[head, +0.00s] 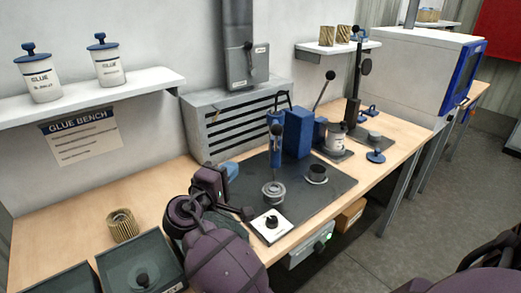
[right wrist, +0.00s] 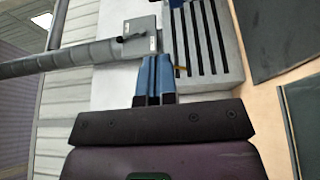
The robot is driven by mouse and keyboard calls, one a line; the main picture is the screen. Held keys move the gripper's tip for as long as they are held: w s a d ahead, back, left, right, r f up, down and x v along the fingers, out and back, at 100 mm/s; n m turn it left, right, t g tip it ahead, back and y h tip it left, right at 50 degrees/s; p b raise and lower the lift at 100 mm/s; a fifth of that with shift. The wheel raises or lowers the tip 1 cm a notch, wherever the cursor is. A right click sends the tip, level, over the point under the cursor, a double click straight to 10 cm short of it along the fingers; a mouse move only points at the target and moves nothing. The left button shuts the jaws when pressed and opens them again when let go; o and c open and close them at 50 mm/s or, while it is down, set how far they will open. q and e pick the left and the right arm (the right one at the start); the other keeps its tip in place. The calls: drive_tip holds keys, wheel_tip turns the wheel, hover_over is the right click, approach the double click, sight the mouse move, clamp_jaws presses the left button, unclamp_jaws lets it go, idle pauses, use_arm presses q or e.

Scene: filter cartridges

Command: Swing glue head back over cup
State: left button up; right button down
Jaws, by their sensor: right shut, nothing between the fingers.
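My right gripper (head: 231,168) is at the left edge of the dark mat (head: 240,188), in front of the slotted grey hood. Its blue fingers (right wrist: 160,78) are shut and empty in the right wrist view, pointing toward the hood. The glue station stands on the mat: a blue block (head: 298,133) with a slim blue upright head (head: 277,145) on its left. A round metal cup (head: 273,191) sits in front of and below that head. I cannot tell whether the head is directly over it. A small dark cup (head: 316,174) stands to the right. My left gripper is out of view.
The slotted hood (head: 235,120) stands behind the mat. A white plate with a black knob (head: 271,224) lies at the front edge. A pleated filter (head: 122,225) and dark trays (head: 140,262) lie left.

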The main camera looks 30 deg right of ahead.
sight(276, 142)
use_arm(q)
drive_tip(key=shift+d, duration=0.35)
use_arm(e)
drive_tip(key=shift+s+d+f, duration=0.1)
drive_tip(key=shift+d, duration=0.15)
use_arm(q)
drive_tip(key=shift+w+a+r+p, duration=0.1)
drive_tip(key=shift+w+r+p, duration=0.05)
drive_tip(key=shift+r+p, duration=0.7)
use_arm(e)
drive_tip(key=s+d+x, duration=0.1)
drive_tip(key=s+x, duration=0.1)
drive_tip(key=x, duration=1)
drive_tip(key=shift+d, duration=0.55)
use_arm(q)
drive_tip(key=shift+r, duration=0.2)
use_arm(e)
drive_tip(key=shift+s, duration=0.15)
